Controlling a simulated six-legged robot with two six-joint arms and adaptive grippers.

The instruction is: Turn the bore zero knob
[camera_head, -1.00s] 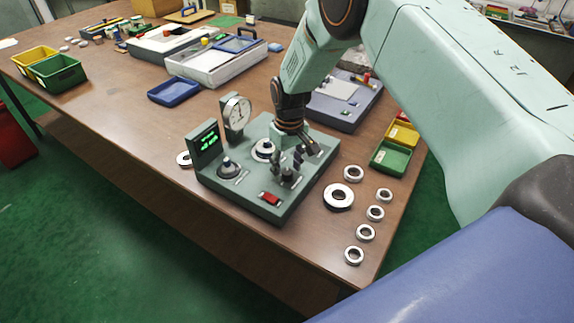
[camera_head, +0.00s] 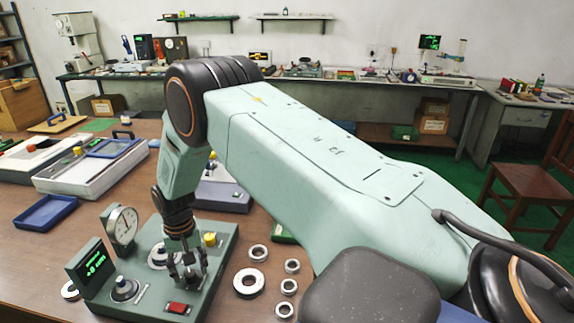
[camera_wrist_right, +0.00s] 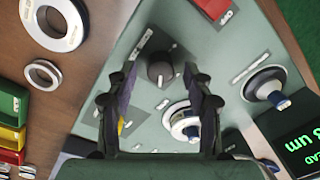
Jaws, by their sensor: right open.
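The green gauge station (camera_head: 205,293) stands on the wooden table, with a dial gauge (camera_head: 123,226) and a lit green display (camera_head: 91,264). In the right wrist view, a round black knob (camera_wrist_right: 160,68) with a pale pointer mark sits on a dark plate on the panel. My right gripper (camera_head: 188,277) is over the station's panel, pointing down. In the wrist view its fingers (camera_wrist_right: 160,80) are open, one on each side of the knob in the picture. I cannot tell whether they touch it. My left gripper is out of view.
A red switch (camera_head: 177,307) is at the panel's front. Loose bearing rings (camera_head: 249,283) lie right of the station. A blue tray (camera_head: 45,213) lies left.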

